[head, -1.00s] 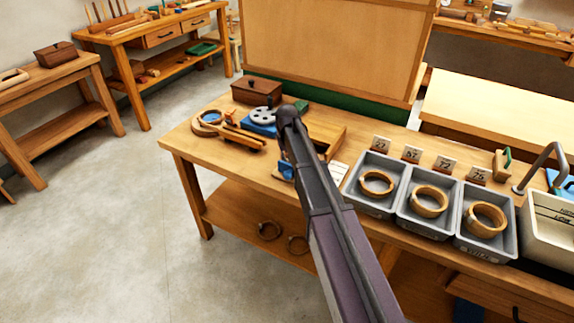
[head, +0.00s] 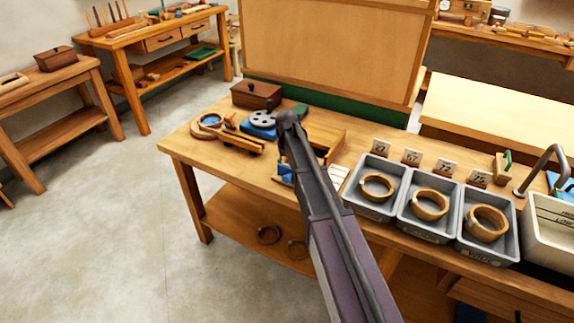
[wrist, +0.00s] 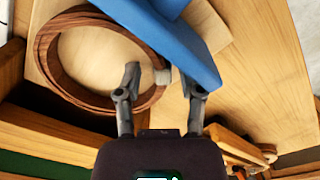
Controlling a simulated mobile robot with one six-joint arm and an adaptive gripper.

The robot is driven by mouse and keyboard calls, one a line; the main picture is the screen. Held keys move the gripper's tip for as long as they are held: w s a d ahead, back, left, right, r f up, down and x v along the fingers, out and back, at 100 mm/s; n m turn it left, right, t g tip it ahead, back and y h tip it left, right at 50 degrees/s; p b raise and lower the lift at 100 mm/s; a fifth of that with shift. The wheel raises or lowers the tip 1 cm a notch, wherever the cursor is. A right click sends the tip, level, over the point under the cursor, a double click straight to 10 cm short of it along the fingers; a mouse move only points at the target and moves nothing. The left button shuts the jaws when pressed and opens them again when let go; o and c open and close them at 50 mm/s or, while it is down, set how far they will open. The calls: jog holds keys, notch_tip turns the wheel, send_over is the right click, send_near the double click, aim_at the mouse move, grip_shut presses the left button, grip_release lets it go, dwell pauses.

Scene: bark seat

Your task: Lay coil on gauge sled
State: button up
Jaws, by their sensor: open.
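In the wrist view a dark brown wooden coil (wrist: 50,66) lies on a pale wooden board (wrist: 214,27), with a light patch on its right side. My gripper (wrist: 165,82) is open at the coil's right side. One finger shows over the ring's opening and the other outside it, with the light patch between them. A blue bar (wrist: 178,42) passes close to the outer finger. In the head view my arm hides the gripper and this coil. I cannot tell which thing is the gauge sled; a wooden rail piece (head: 240,143) lies at the bench's left.
Grey bins (head: 372,208) at the right each hold a pale coil, with number plates behind. A wooden tray (head: 335,148) stands behind my arm. A brown box (head: 256,95) and a blue block with a grey wheel (head: 262,119) stand at the back left. A tall panel (head: 325,45) rises behind.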

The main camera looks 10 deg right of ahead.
jog(key=shift+r, duration=0.15)
notch_tip(320, 180, up, 12)
jog(key=p, duration=1.2)
jog(key=shift+a, duration=0.1)
dwell(0.7)
jog(key=s+d+m, duration=0.1)
jog(key=s+d, duration=0.2)
jog(key=s, duration=1)
jog(key=s+d, duration=0.3)
jog(key=s, duration=1.1)
jog(key=shift+s+m, duration=0.15)
jog(key=shift+m, duration=0.25)
